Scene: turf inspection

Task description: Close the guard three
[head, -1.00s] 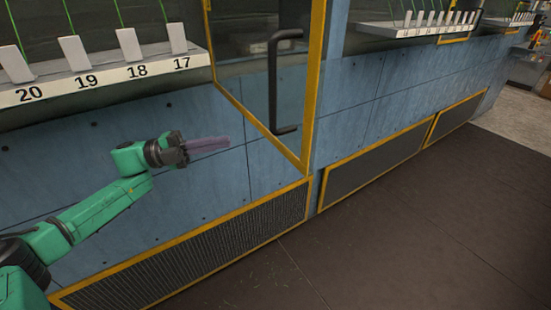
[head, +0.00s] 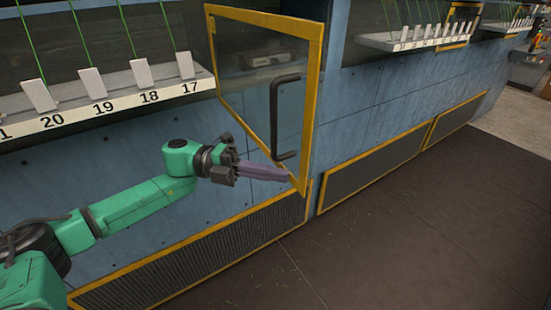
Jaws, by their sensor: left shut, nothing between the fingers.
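The guard (head: 312,90) is a clear panel in a yellow frame with a black bar handle (head: 274,115). It stands open, swung out from the blue wall at an angle. My left gripper (head: 286,177) is at the lower part of the guard, with its purple fingers shut and empty. The fingertips overlap the guard's lower corner in the picture, below the handle; I cannot tell whether they touch it. My right gripper is not in view.
A shelf of white tags numbered 17 to 20 (head: 120,103) runs left of the guard. Yellow-framed mesh vents (head: 215,255) line the wall's foot. Another tag shelf (head: 410,42) is further right. The dark floor (head: 400,240) is clear.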

